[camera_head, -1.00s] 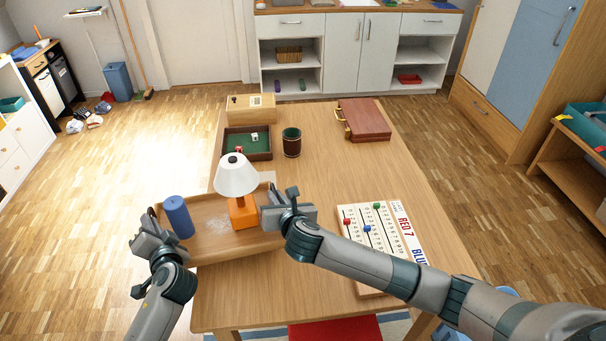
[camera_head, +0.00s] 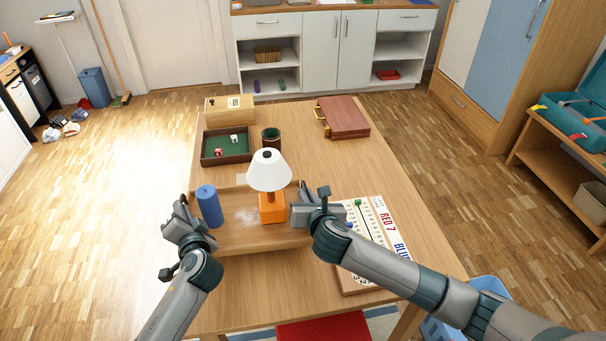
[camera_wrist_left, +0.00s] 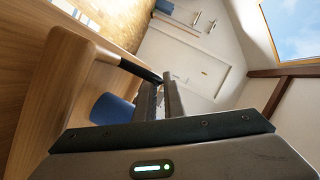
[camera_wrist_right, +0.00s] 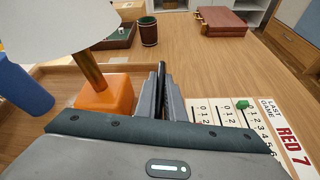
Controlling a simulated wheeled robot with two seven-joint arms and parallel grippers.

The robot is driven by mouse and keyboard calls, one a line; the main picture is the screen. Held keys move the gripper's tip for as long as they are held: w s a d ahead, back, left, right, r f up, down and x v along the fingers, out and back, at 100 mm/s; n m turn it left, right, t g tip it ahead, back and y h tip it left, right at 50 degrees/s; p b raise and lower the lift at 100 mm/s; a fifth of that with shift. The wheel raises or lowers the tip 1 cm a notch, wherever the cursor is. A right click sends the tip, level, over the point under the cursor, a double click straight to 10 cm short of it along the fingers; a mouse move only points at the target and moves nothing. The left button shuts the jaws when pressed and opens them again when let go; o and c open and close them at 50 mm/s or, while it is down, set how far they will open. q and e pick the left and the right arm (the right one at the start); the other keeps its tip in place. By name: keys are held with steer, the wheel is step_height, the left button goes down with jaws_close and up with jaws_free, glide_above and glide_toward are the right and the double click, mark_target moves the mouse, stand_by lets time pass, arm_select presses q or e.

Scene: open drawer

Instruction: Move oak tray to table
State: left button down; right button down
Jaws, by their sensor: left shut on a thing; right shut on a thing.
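The oak tray (camera_head: 240,243) is over the left part of the wooden table (camera_head: 255,290) in the head view; I cannot tell whether it touches the tabletop. On it stand a blue cylinder (camera_head: 209,206) at the left and a lamp with a white shade (camera_head: 268,170) and orange base (camera_head: 271,208) at the right, both upright. My left gripper (camera_head: 184,222) is shut on the tray's left side, at a dark handle (camera_wrist_left: 140,69) in the left wrist view. My right gripper (camera_head: 312,205) is shut on the tray's right side; its grip point is mostly hidden.
A scoreboard (camera_head: 376,225) lies close to my right gripper. Behind the tray are a dice tray (camera_head: 226,158), a dark cup (camera_head: 271,139) and a wooden box (camera_head: 230,110). A reddish case (camera_head: 345,118) lies at the back right. The table's middle right is bare.

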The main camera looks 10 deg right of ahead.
arm_select(q)
steer(key=shift+r, duration=0.1)
arm_select(e)
steer(key=shift+r, duration=0.1)
